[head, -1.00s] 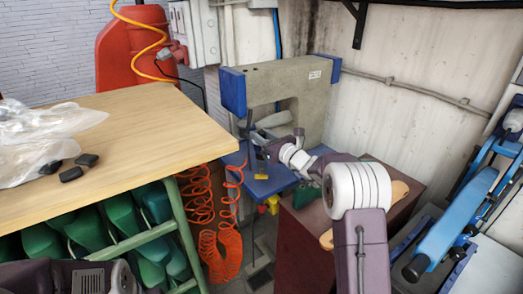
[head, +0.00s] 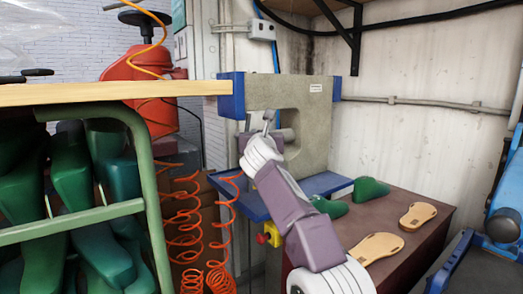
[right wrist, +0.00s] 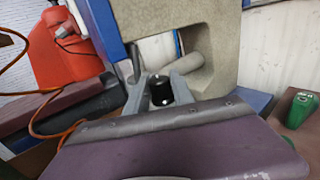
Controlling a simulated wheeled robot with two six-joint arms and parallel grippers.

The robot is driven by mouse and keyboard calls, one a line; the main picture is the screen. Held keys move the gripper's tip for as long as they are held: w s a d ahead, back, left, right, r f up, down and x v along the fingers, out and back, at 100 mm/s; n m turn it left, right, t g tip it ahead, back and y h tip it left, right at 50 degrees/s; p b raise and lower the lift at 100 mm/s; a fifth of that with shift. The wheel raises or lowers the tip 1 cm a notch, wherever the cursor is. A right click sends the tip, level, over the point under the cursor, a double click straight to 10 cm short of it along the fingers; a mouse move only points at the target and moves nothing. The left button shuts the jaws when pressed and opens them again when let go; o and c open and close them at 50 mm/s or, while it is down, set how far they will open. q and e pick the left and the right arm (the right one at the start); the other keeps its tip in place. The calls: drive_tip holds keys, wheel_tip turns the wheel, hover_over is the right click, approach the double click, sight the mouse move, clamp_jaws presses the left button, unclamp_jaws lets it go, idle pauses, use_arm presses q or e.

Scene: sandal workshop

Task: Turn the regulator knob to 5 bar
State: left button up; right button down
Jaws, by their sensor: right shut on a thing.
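In the right wrist view a black round knob (right wrist: 161,90) with a small white mark low on its face sits between the two grey fingers of my right gripper (right wrist: 162,92). The gripper is shut on it. In the head view my right arm reaches up to the press, and its gripper (head: 270,122) is at the press opening; the knob is hidden there. No gauge or pressure scale can be read. My left gripper is not in view.
The grey press (head: 312,115) has a blue table (head: 230,203). Orange coiled hoses (head: 185,230) hang left of it. A wooden bench (head: 110,93) stands left. Green lasts (head: 370,189) and tan footbeds (head: 417,215) lie on a brown cabinet (head: 435,204) at right.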

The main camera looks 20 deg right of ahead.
drive_tip(key=shift+w+a+f+m+g+h+p, duration=0.1)
drive_tip(key=shift+m+g+h+p, duration=0.1)
drive_tip(key=shift+m+h+p, duration=0.3)
drive_tip(key=shift+a+m+g+h+p, duration=0.1)
drive_tip(key=shift+m+g+h+p, duration=0.15)
drive_tip(key=shift+h, duration=0.35)
drive_tip(key=m+g+h+p, duration=0.1)
drive_tip(key=h+p, duration=0.1)
drive_tip(key=shift+d+m+h, duration=0.1)
drive_tip(key=shift+m+h, duration=0.2)
drive_tip(key=shift+m, duration=0.05)
drive_tip(key=shift+f+m+g+h+p, duration=0.2)
drive_tip(key=shift+m+g+h+p, duration=0.4)
drive_tip(key=shift+p, duration=0.45)
drive_tip(key=c, duration=1.2)
unclamp_jaws()
drive_tip(key=shift+o, duration=0.6)
drive_tip(key=shift+d+r, duration=0.1)
drive_tip(key=shift+r, duration=0.05)
